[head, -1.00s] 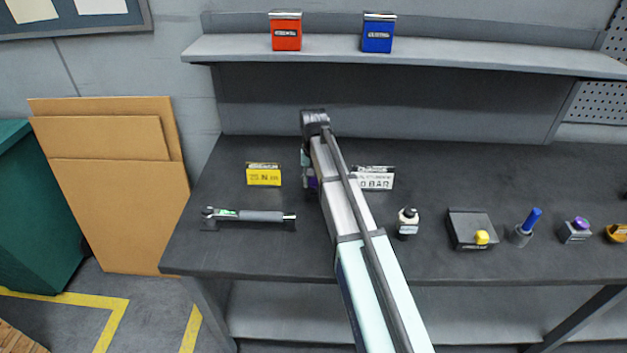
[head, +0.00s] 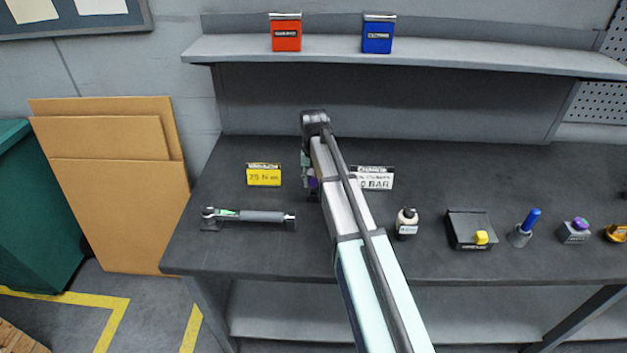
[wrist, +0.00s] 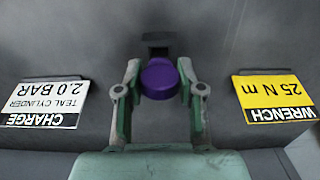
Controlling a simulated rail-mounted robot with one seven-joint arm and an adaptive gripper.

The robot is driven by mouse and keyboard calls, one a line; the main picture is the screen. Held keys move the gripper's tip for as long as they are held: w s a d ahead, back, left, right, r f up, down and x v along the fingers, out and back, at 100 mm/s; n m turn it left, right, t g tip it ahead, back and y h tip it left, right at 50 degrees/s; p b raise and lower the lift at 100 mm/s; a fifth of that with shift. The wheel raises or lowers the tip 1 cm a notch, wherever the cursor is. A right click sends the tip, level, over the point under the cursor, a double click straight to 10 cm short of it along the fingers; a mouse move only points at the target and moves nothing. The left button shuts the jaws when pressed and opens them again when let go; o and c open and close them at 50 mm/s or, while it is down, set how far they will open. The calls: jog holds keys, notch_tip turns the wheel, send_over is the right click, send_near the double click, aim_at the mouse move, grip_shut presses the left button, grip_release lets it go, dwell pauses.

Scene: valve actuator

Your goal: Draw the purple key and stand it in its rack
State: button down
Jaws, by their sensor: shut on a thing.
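A purple round-topped piece, apparently the purple key (wrist: 160,79), sits between my gripper's fingers in the wrist view. My gripper (wrist: 160,72) is shut on it, one finger on each side. In the head view, a bit of purple (head: 313,184) shows beside my arm; my arm hides most of it and most of my gripper (head: 308,172). The key's lower part is hidden, so I cannot tell whether it sits in a holder. A small dark block (wrist: 157,41) is just beyond the key. I cannot make out which thing is its rack.
A yellow "25 N m" card (head: 264,174) and a white "2.0 BAR" card (head: 377,178) flank my gripper. A wrench (head: 250,216) lies at left. At right stand a small bottle (head: 407,223), a dark box (head: 470,229), a blue-handled piece (head: 530,220) and a purple-topped grey block (head: 575,232).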

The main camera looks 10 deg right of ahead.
aim_at(314, 185)
jog(key=shift+f+b, duration=0.55)
jog(key=shift+f, duration=1.15)
jog(key=c, duration=0.6)
grip_release()
jog(key=shift+c, duration=0.2)
jog(key=shift+r, duration=0.1)
notch_tip(314, 185, up, 12)
jog(key=shift+f, duration=0.1)
